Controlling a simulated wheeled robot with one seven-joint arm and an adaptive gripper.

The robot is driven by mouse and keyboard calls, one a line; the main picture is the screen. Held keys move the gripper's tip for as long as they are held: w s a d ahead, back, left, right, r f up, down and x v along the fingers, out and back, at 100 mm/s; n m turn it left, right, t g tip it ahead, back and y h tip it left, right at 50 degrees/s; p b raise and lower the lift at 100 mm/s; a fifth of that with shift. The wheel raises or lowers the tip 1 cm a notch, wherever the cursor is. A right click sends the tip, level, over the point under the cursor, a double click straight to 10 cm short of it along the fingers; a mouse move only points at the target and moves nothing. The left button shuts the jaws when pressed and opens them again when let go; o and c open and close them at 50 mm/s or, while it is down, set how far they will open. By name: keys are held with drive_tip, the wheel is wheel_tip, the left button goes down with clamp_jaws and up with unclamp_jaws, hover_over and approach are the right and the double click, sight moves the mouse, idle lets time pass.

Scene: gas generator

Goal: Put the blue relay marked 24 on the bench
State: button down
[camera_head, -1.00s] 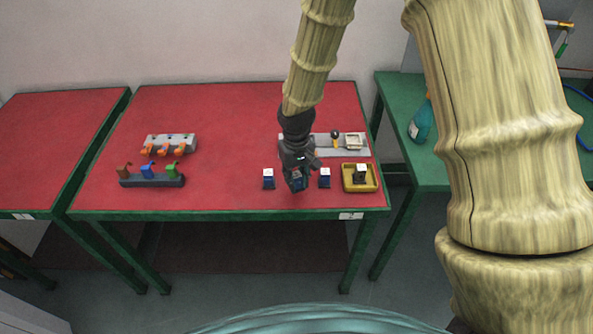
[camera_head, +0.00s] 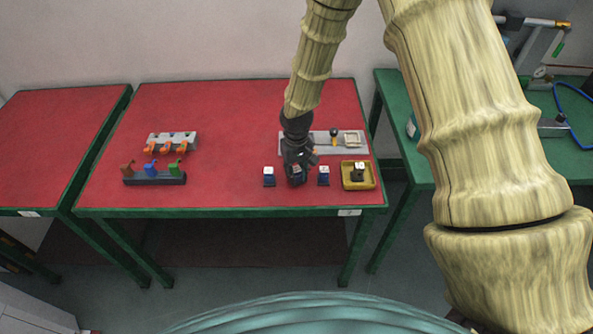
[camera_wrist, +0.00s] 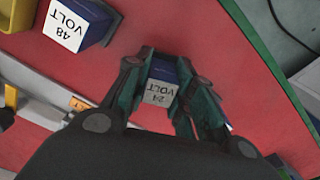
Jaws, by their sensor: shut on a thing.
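The blue relay marked 24 VOLT (camera_wrist: 161,88) is between the two fingers of my gripper (camera_wrist: 165,98) in the wrist view, its white marked face toward the camera. My gripper (camera_head: 296,180) is shut on it over the front right part of the red-topped bench (camera_head: 220,130). In the head view the fingers hide most of this relay. I cannot tell whether its base touches the bench top.
Blue relays with white tops stand left (camera_head: 268,177) and right (camera_head: 323,177) of my gripper. A dark, white-topped relay (camera_head: 359,173) sits in a yellow tray (camera_head: 372,184). A grey plate (camera_head: 355,142) lies behind; a lever block (camera_head: 155,179) is left. The bench middle is clear.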

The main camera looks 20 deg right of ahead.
sight(297, 169)
drive_tip(key=shift+f, duration=0.1)
drive_tip(key=c, duration=1.2)
unclamp_jaws()
wheel_tip(297, 169, up, 12)
drive_tip(key=b, duration=0.3)
